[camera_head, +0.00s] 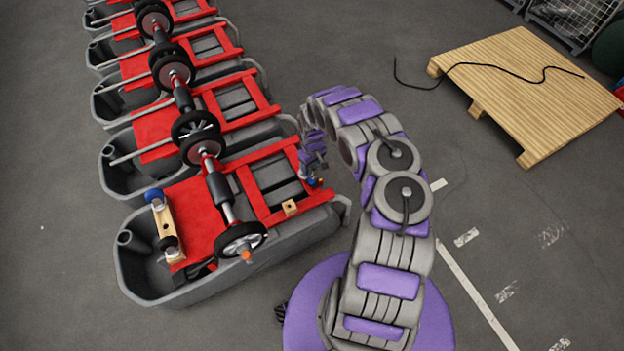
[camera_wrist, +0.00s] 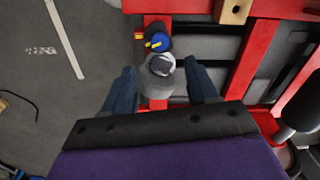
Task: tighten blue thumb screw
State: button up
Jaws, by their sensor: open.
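My gripper (camera_wrist: 162,84) is open in the wrist view, its two dark blue fingers apart. A grey round fitting (camera_wrist: 158,76) shows in the gap between them, with no clear contact. Just beyond it is a blue round part with yellow marks (camera_wrist: 157,43), which looks like the blue thumb screw, near a red frame bar. In the head view my gripper (camera_head: 309,172) is low at the right side of the nearest tank, partly hidden by my arm. Small blue and orange bits show there, too small to tell apart. Another blue knob (camera_head: 153,194) is on the tank's left side.
The nearest grey tank (camera_head: 150,283) carries a red frame (camera_head: 203,217) and a black-wheeled shaft (camera_head: 218,190). Several similar tanks stand behind it. A wooden block with a hole (camera_wrist: 233,11) sits on the frame. A wooden pallet (camera_head: 530,85) with a black cable lies right; floor between is clear.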

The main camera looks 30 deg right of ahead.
aim_at(312, 179)
notch_tip(312, 179, down, 10)
jog(key=shift+r+b, duration=0.2)
jog(key=shift+b, duration=1.05)
jog(key=c, duration=1.1)
